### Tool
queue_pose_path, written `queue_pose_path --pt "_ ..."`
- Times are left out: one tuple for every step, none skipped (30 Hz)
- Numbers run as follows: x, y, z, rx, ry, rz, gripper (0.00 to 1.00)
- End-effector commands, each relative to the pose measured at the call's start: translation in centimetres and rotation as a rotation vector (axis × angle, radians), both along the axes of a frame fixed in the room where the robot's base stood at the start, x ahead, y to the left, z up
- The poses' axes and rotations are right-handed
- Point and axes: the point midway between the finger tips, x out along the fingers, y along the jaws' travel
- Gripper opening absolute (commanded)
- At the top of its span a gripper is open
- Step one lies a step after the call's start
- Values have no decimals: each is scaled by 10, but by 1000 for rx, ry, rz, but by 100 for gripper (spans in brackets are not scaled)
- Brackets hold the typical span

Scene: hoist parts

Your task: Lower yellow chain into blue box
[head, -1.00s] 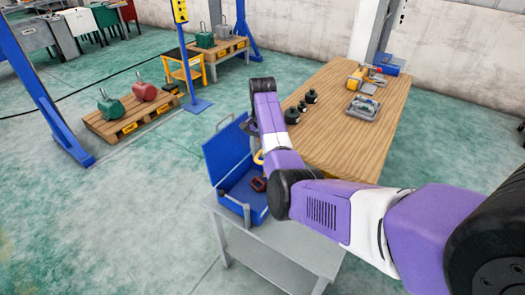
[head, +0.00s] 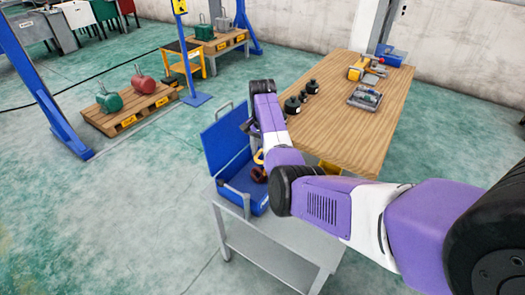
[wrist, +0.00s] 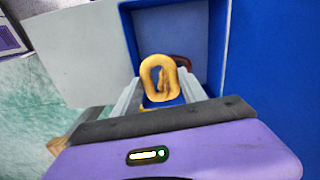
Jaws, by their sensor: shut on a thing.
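My gripper (wrist: 160,88) is shut on the yellow chain (wrist: 159,72), whose thick link stands up between the two fingers in the wrist view. In the head view a small part of the yellow chain (head: 258,156) shows beside my purple arm, which hides the fingers. The open blue box (head: 233,185) stands on a grey cart, its lid (head: 226,142) raised. The chain is over the box opening; whether it touches the floor of the box cannot be told. The box's blue wall (wrist: 223,40) also shows in the wrist view.
A dark red shackle-like part (head: 259,174) lies in the box close to the chain, partly hidden in the wrist view. The grey cart (head: 262,240) has clear room in front. A wooden table (head: 345,130) with black weights (head: 292,105) stands behind my arm.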

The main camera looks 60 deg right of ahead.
Motion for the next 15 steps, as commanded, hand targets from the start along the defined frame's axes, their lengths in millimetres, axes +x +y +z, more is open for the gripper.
queue_pose_path --pt "0 0 -4 -1 -1 0 0" --pt "0 0 -5 -1 -1 0 0" --pt "0 0 -8 0 -1 0 0" --pt "0 0 -9 0 0 0 0" --pt "0 0 -11 0 0 0 0" --pt "0 0 -13 0 0 0 0" --pt "0 0 -15 0 0 0 0" --pt "0 0 -16 0 0 0 0" --pt "0 0 -18 1 0 0 0" --pt "0 0 -20 1 0 0 0" --pt "0 0 -22 0 0 0 0" --pt "0 0 -24 0 0 0 0" --pt "0 0 -25 0 0 0 0" --pt "0 0 -27 0 0 0 0" --pt "0 0 -29 0 0 0 0"
